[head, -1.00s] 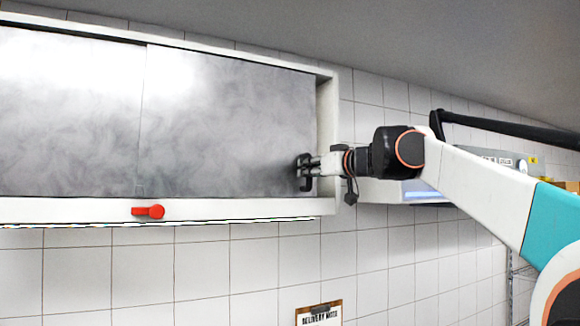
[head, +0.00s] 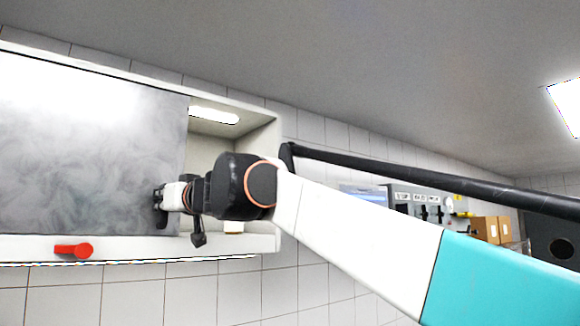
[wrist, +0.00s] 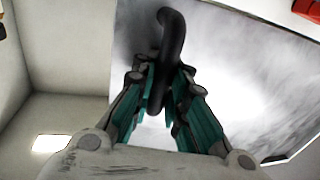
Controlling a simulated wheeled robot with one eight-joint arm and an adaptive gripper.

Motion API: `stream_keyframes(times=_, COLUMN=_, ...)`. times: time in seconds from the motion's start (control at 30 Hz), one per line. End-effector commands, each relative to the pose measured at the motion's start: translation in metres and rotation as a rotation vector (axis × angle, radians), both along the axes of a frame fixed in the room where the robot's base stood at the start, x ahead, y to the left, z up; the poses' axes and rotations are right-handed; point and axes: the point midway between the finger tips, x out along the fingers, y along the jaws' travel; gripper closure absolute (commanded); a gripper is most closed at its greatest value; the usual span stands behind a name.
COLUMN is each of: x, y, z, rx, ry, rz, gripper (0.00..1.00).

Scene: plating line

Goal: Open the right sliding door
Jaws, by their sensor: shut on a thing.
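The right sliding door (head: 100,150) is a grey, cloudy-finished panel on a white wall cabinet (head: 262,160). Its right edge stands well left of the cabinet's right side wall, so the right part of the cabinet is open. The black bar handle (wrist: 172,45) is near the door's right edge. My gripper (head: 162,205) is shut on this handle, and the wrist view shows its teal-lined fingers (wrist: 160,95) on both sides of it. My wrist hides part of the opening. I cannot make out a seam with the left door.
A red latch-like piece (head: 75,251) sits on the cabinet's lower ledge, below the door. A light (head: 214,115) shines inside the opening, and a small white item (head: 233,227) stands at its bottom. A switch panel (head: 420,205) and cardboard boxes (head: 487,229) are farther right.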

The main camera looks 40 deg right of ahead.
Motion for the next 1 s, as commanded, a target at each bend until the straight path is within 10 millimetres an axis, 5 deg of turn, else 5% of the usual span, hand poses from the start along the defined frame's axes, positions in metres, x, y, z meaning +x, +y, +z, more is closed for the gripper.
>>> stream_keyframes(times=0.33, x=-0.003, y=0.002, z=-0.002, rx=-0.002, ry=0.001, rz=0.002, gripper=1.00)
stream_keyframes(times=0.37, x=-0.003, y=0.002, z=-0.002, rx=-0.002, ry=0.001, rz=0.002, gripper=0.81)
stream_keyframes(times=0.43, x=-0.003, y=0.002, z=-0.002, rx=-0.002, ry=0.001, rz=0.002, gripper=0.66)
stream_keyframes(times=0.8, x=-0.004, y=0.001, z=-0.001, rx=-0.001, ry=0.000, rz=0.001, gripper=0.66)
stream_keyframes(times=1.0, x=-0.022, y=-0.004, z=-0.001, rx=-0.001, ry=0.000, rz=-0.001, gripper=0.66)
